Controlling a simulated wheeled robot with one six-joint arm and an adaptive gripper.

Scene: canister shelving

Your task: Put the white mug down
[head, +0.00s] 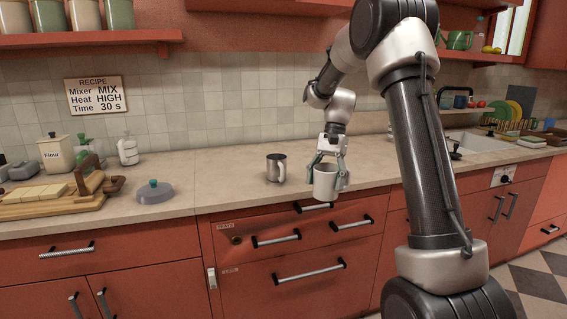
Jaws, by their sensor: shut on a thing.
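The white mug (324,184) is upright at the front edge of the counter, in the middle of the head view. My gripper (328,170) comes down from above and is shut on the mug, with its fingers around the upper part. The mug's lower part overlaps the counter's front edge in the picture; I cannot tell whether its base touches the counter or hangs above it. The beige counter (225,180) runs across the view behind it.
A metal mug (276,168) stands just left of the white mug. The sink (470,145) is at the right. Bare counter lies between the lid and the metal mug.

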